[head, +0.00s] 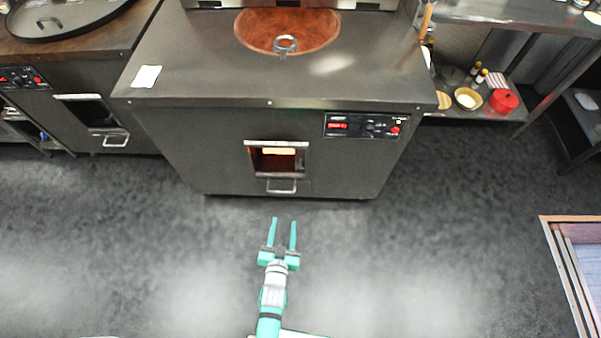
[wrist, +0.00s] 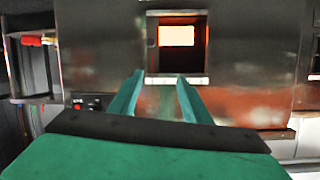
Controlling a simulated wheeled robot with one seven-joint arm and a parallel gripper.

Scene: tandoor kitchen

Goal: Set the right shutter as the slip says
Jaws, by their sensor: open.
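The right tandoor (head: 200,130) has a small framed front opening (head: 277,158) with an orange glow inside. I cannot tell how far its shutter is drawn. A metal handle (head: 281,186) shows just below it. The glowing opening also shows in the wrist view (wrist: 177,37), which looks upside down. A white slip (head: 146,76) lies on the left part of this tandoor's top; its writing is too small to read. My gripper (head: 284,220) is open and empty, its fingers pointing at the tandoor front, apart from it. Its fingers also show in the wrist view (wrist: 158,82).
A control panel (head: 366,126) sits right of the opening. The left tandoor (head: 60,140) has a dark opening (head: 88,110). A metal ring handle (head: 285,44) shows at the round top mouth. A shelf at right holds a red pot (head: 503,101). Floor around my gripper is clear.

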